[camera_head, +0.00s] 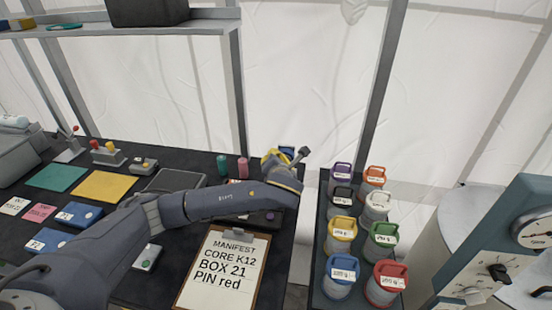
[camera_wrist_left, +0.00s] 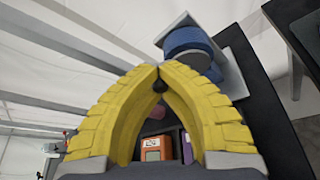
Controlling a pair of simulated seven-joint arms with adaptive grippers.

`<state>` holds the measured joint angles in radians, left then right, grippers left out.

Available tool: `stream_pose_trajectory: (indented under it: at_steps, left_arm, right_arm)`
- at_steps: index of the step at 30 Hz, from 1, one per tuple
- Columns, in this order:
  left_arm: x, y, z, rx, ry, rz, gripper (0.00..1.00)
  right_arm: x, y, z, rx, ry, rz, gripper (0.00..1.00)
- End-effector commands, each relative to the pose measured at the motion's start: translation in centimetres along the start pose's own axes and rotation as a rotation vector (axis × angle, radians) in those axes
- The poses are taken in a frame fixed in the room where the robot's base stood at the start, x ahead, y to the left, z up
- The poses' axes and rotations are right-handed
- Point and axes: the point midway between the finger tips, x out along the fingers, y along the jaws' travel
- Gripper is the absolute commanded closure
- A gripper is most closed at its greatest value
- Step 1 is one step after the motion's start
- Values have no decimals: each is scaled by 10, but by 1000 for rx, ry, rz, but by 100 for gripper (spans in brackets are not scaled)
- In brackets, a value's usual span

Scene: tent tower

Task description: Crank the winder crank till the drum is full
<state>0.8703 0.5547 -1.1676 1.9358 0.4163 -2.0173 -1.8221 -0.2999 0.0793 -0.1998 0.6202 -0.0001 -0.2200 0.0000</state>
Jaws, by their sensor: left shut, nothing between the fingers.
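My left gripper (camera_head: 270,157) reaches to the back right corner of the dark table. In the left wrist view its yellow fingers (camera_wrist_left: 159,70) meet at the tips, with nothing clearly held. A small dark round thing (camera_wrist_left: 159,86) shows just below the tips; I cannot tell if it is the crank's knob. The winder's blue drum (camera_wrist_left: 190,42), in a grey frame, is just beyond and right of the fingertips. In the head view my forearm and wrist hide most of the winder. A dark grey piece (camera_head: 303,153) sticks out beside the wrist. My right gripper is not in view.
A clipboard (camera_head: 225,265) with a manifest lies on the table in front of my left arm. A rack of colour-lidded canisters (camera_head: 340,230) stands to the right. Pink and green cylinders (camera_head: 222,165) stand left of the gripper. A gauge panel (camera_head: 510,250) is at far right.

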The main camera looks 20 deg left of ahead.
Motion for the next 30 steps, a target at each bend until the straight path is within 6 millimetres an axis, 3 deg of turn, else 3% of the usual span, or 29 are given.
stream_pose_trajectory:
  at_steps: [8, 15, 23, 30]
  left_arm:
    - [0, 2, 1, -2, -2, 4, 99]
    - [0, 1, 1, -2, -1, 2, 75]
    - [-2, 0, 1, -2, -1, 0, 75]
    - [-28, -1, 0, -4, -2, -4, 75]
  right_arm:
    - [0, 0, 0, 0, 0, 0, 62]
    - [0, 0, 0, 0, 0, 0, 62]
    - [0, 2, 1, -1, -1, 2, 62]
    - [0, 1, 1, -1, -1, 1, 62]
